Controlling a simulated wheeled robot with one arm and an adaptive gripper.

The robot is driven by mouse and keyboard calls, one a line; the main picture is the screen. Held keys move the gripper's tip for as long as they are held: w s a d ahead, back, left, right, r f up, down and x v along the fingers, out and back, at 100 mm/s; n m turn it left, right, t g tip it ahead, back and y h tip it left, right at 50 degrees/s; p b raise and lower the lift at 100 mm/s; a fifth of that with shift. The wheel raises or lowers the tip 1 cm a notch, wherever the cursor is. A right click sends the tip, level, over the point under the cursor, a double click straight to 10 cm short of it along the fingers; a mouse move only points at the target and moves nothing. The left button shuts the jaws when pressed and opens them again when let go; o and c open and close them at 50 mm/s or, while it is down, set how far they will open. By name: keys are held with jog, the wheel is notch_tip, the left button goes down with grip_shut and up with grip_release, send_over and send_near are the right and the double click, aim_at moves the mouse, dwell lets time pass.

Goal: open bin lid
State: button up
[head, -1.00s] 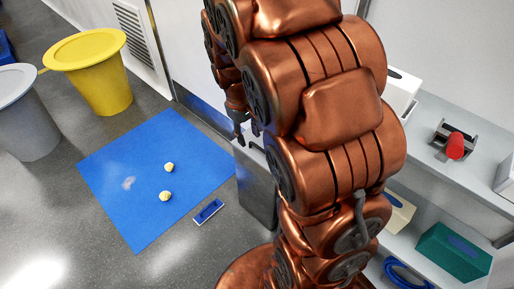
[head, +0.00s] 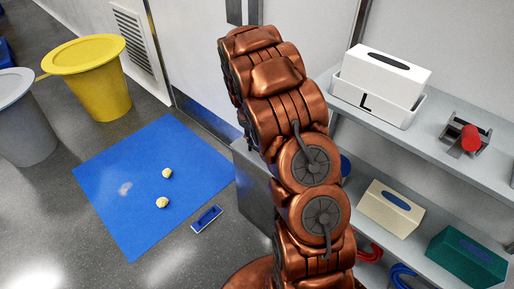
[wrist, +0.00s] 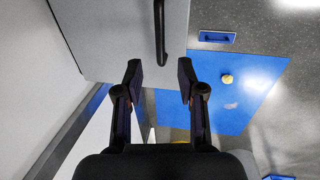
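A grey box-shaped bin (head: 256,188) stands beside my arm in the head view, partly hidden by it. In the wrist view its flat grey top (wrist: 110,35) fills the upper left, with a dark bar handle (wrist: 160,30) on it. My gripper (wrist: 159,76) is open and empty, its two dark fingers on either side of the line of the handle. The handle's near end shows between the fingertips; how far it is in depth, I cannot tell. The lid looks shut. My gripper is hidden behind my arm in the head view.
A blue mat (head: 150,185) with two yellowish lumps lies left of the bin, a blue-and-white brush-like item (head: 206,219) beside it. A yellow round bin (head: 95,85) and a grey round one (head: 25,125) stand far left. Shelves (head: 425,130) with boxes stand right.

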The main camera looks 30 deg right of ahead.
jog(key=shift+w+d+f+p, duration=0.15)
jog(key=shift+d+f, duration=0.1)
jog(key=shift+f, duration=0.95)
jog(key=shift+d+f+p, duration=0.15)
jog(key=shift+d+f, duration=0.05)
jog(key=shift+f, duration=1)
jog(key=shift+w+d+f+p, duration=0.15)
jog(key=shift+d+f, duration=0.1)
jog(key=shift+f, duration=0.95)
jog(key=shift+s, duration=0.15)
grip_shut()
